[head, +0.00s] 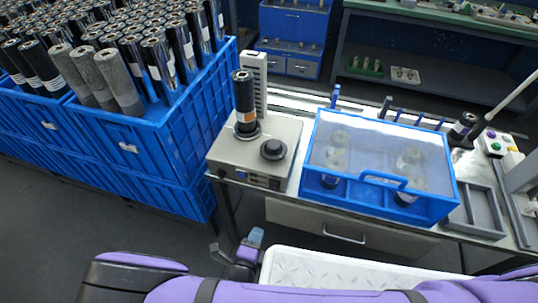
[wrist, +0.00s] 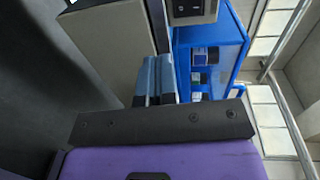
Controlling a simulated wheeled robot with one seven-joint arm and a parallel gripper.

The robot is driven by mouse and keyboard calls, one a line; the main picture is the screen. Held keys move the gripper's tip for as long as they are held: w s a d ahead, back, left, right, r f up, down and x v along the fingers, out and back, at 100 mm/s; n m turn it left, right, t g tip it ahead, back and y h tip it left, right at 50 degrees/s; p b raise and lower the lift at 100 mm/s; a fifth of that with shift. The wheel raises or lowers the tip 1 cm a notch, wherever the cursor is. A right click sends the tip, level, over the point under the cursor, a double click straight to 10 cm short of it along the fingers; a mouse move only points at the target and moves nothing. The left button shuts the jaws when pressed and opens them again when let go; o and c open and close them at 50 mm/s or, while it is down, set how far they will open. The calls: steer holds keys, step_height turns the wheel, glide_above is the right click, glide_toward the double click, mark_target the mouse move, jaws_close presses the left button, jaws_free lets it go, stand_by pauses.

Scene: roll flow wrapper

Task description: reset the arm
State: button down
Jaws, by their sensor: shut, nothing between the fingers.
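My purple arm lies folded across the bottom of the head view. My gripper (head: 255,237) shows small at its upper edge, in front of the bench and left of a white ribbed plate. In the wrist view the two blue-grey fingers of my gripper (wrist: 155,64) lie side by side, shut and empty. The gripper is apart from the bench things in the head view.
Blue crates (head: 180,130) full of dark and grey rolls stand at left. On the bench (head: 285,185) are a grey device (head: 225,155) bearing a dark roll (head: 244,100) and a blue clear-lidded box (head: 380,205). Dark floor (head: 100,215) is clear at lower left.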

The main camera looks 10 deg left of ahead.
steer(key=w+d+r+m+g+h, duration=0.3)
steer(key=w+r+m, duration=0.2)
steer(key=r+m, duration=0.3)
steer(key=w+d+r+m+g+h, duration=0.2)
steer(key=w+d+r+m+g, duration=0.25)
steer(key=r+m, duration=0.4)
steer(key=w+d+r+m+g+h, duration=0.3)
steer(key=w+r+m, duration=0.2)
steer(key=r, duration=0.6)
steer(key=w+d+r+m+g+y, duration=0.1)
steer(key=w+d+r+m+g, duration=0.15)
steer(key=d+r+m, duration=0.55)
steer(key=s+d+r+m+g+y, duration=0.1)
steer(key=s+d+r+m+y, duration=0.15)
steer(key=d+r+m, duration=0.4)
steer(key=s+d+r+m+g+y, duration=0.1)
steer(key=s+d+r+m+y, duration=0.15)
steer(key=d+r+m, duration=0.4)
steer(key=s+d+r+m+t+y, duration=0.3)
steer(key=s+d+r+m, duration=0.6)
steer(key=s, duration=0.3)
steer(key=shift+s+d+r+m+t, duration=0.25)
steer(key=shift+r+m, duration=0.2)
steer(key=shift+m, duration=0.3)
